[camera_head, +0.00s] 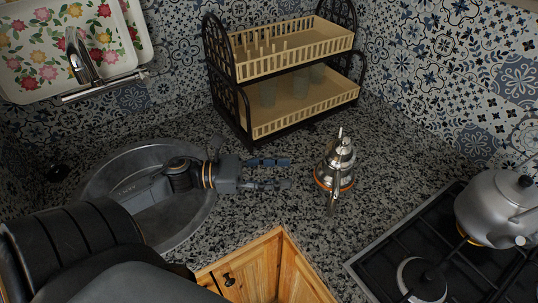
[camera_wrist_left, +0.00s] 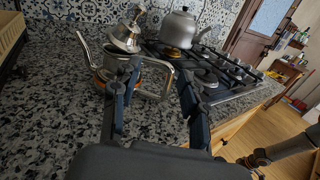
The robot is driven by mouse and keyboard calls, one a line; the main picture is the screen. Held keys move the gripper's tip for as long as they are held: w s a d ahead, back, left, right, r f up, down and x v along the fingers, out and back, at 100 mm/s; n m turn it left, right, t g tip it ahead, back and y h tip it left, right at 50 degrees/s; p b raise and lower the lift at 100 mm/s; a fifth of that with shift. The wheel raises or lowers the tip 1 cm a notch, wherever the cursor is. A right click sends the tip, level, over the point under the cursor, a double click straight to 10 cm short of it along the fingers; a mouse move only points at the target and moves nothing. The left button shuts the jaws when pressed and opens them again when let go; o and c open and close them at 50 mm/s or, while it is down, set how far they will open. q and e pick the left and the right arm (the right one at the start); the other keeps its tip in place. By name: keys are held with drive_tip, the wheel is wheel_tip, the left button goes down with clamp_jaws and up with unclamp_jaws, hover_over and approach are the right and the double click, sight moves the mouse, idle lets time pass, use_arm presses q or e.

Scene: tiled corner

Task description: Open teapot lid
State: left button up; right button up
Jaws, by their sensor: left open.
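A shiny silver teapot (camera_head: 331,176) with an orange band near its base stands upright on the speckled counter.
A grey kettle (camera_head: 493,207) stands on the black gas hob (camera_head: 385,264) to the right. A two-tier dish rack (camera_head: 262,122) stands behind the left gripper. A round metal sink (camera_head: 143,222) lies below my left arm. Bare counter surrounds the teapot.

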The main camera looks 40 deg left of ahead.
use_arm(q)
drive_tip(key=shift+g, duration=0.4)
drive_tip(key=s+f, duration=0.2)
drive_tip(key=s+d+f, duration=0.1)
drive_tip(key=s+f, duration=0.1)
drive_tip(key=shift+s+f, duration=0.2)
drive_tip(key=shift+s, duration=0.15)
drive_tip(key=shift+d+n+h, duration=0.1)
drive_tip(key=shift+n+h, duration=0.2)
drive_tip(key=shift+n, duration=0.1)
